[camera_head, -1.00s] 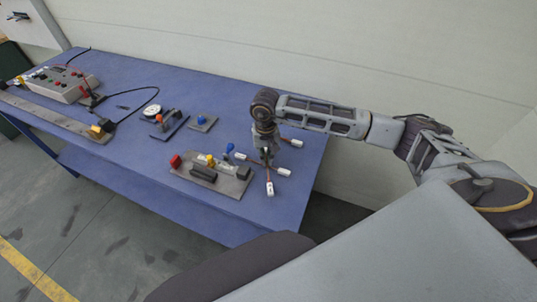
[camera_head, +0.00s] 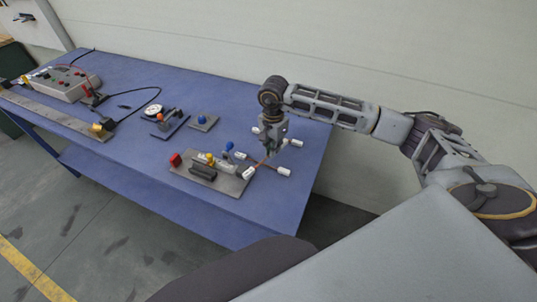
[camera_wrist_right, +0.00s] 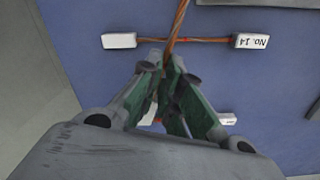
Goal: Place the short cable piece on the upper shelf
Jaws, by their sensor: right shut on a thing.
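My right gripper (camera_head: 271,149) is shut on a copper cable piece (camera_wrist_right: 177,25), low over the right part of the blue table. The held piece runs out of the top of the right wrist view; in the head view a white-tagged end (camera_head: 248,172) shows near the grey board. Another copper piece (camera_wrist_right: 195,40), with white ends, one marked "No. 14" (camera_wrist_right: 250,41), lies across behind it. More white ends (camera_head: 297,142) show around the gripper. I cannot tell which piece is shortest. The blue tabletop (camera_head: 205,78) is above a lower blue shelf (camera_head: 88,167). My left gripper is not in view.
A grey board (camera_head: 237,184) with red, yellow and blue parts lies left of the gripper. The back strip of the tabletop is clear.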

